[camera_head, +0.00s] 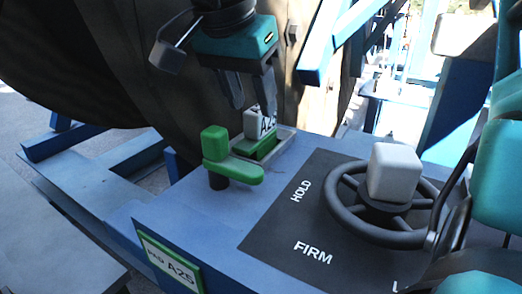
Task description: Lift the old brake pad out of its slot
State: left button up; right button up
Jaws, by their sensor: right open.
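The brake pad's pale block (251,124), marked "A25", stands up from a rectangular slot (282,144) in the blue deck. A green part shows at its foot in the slot. My right gripper (252,108) is open and points down, with its two dark fingertips close to the top of the pad. Whether the fingers touch the pad or straddle it, I cannot tell. A green latch (234,171) with an upright grip sits on a dark post beside the slot. My left gripper is not in view.
A dark handwheel (345,213) with a pale block (395,172) on it stands on a black panel (272,240) marked "HOLD" and "FIRM". A green-framed plate (170,264) reads "PAD A25". The big reel (115,60) rises behind the slot. Blue beams stand at the right.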

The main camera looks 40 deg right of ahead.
aim_at(256, 109)
jog(key=x, duration=0.6)
jog(key=shift+w+d+b, duration=0.3)
jog(key=shift+d+b, duration=0.1)
jog(key=shift+d, duration=0.05)
grip_shut()
